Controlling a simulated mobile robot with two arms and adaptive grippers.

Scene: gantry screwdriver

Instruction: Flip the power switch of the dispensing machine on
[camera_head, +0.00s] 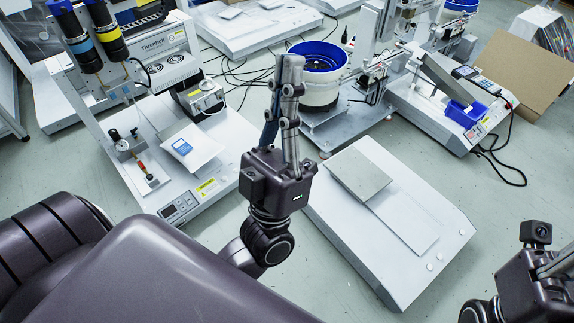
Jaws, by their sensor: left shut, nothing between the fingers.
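The dispensing machine (115,175) stands at the left, a white frame with two dark cylinders (93,38) banded yellow and blue at its top. It carries a labelled white control box (165,55) and a small front panel with a dark display (180,207). I cannot make out its power switch. My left gripper (291,62) is in the middle of the view, fingers pointing up, shut and empty. It is to the right of the machine and appears apart from it. My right gripper (555,265) is at the lower right edge, its fingertips cut off.
A blue-lined bowl feeder (318,75) stands behind my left gripper. A low white platform (420,265) with flat plates lies to its right. A machine with a blue bin (466,113) and a cardboard sheet (525,65) are at the back right. Cables lie on the floor.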

